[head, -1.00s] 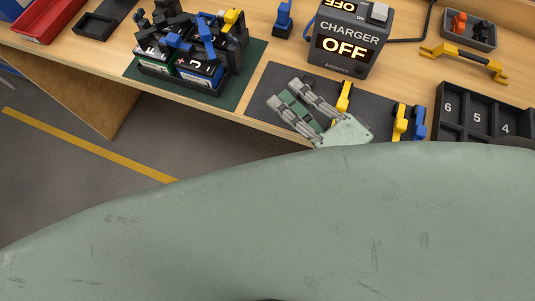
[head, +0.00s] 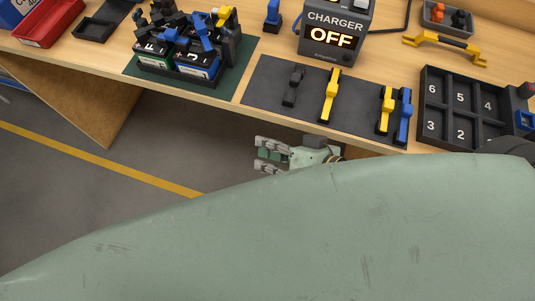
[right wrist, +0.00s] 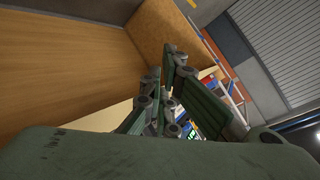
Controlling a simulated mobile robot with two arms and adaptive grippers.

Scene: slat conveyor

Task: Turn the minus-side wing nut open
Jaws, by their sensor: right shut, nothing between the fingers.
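Two dark batteries (head: 196,68) with green and blue sides stand side by side on the green mat (head: 238,70), at the upper left of the head view. Blue, black and yellow parts crowd their tops. I cannot make out the minus-side wing nut among them. My right gripper (head: 259,154) is below the bench's front edge, to the right of and nearer than the batteries, well apart from them. It is shut and empty. Its fingers also show in the right wrist view (right wrist: 172,98), beside the wooden bench. My left gripper is not in view.
A dark mat (head: 270,88) holds black, yellow and blue tools. The charger (head: 335,38) behind it reads OFF. A numbered black tray (head: 425,98) stands right, a red bin (head: 48,28) far left. My pale green body fills the foreground. Floor lies open before the bench.

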